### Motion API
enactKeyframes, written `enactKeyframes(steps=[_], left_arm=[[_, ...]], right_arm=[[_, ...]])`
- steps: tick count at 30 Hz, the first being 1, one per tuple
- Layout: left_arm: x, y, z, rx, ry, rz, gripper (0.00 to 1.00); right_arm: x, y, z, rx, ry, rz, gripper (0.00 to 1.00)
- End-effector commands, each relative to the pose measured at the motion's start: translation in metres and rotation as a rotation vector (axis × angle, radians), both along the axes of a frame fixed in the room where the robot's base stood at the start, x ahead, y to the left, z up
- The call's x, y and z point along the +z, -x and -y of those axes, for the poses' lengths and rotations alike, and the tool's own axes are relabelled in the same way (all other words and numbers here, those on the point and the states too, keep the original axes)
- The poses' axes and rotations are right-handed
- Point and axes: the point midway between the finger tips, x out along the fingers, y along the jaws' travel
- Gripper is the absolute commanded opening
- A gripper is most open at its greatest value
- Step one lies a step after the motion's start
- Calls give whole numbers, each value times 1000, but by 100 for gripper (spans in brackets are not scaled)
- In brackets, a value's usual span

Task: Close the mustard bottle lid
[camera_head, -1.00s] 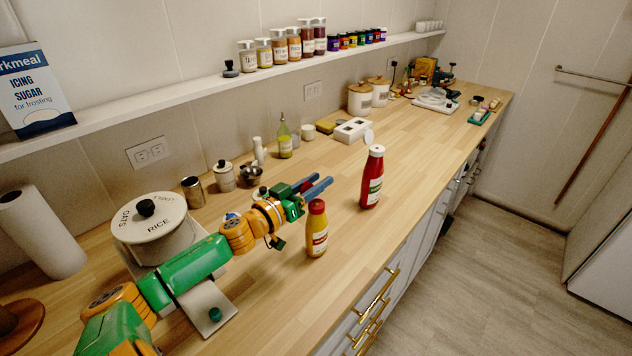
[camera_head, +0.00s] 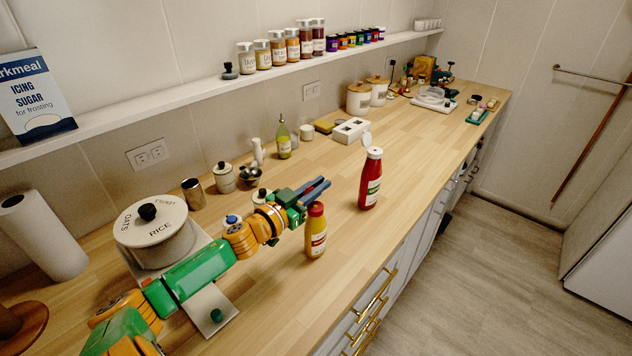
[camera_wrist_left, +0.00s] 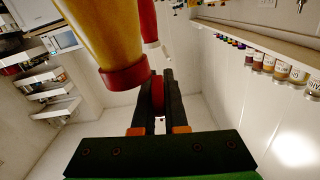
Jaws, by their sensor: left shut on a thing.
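The mustard bottle (camera_head: 316,239) stands upright on the counter, yellow with a red top. In the left wrist view the mustard bottle (camera_wrist_left: 105,32) hangs large and upside down at the upper left, with its red collar (camera_wrist_left: 125,76) near the fingers. My left gripper (camera_head: 321,186) is just behind and above the bottle top in the head view. In the left wrist view my left gripper (camera_wrist_left: 157,82) is shut on a thin red piece, the mustard bottle lid (camera_wrist_left: 158,94), beside the collar. The lid's exact angle is hard to tell. My right gripper is out of view.
A red ketchup bottle (camera_head: 371,180) with a white cap stands just right of the mustard. A large white canister (camera_head: 152,234) stands at the left, near my arm. Bare counter lies right of the mustard, up to the front edge above the drawers.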

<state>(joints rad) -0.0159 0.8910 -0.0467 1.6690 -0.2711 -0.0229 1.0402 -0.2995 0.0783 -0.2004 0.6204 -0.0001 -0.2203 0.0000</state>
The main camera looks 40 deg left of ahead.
Motion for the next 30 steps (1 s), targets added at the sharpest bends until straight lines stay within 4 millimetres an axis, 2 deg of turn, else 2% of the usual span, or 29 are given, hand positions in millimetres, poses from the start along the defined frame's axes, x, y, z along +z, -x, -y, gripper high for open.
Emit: enactKeyframes(steps=[13, 30], left_arm=[[0, 1, 6, 0, -235, 21, 0], [-1, 1, 7, 0, -279, 24, 0]], right_arm=[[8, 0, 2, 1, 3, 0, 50], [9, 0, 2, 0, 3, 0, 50]])
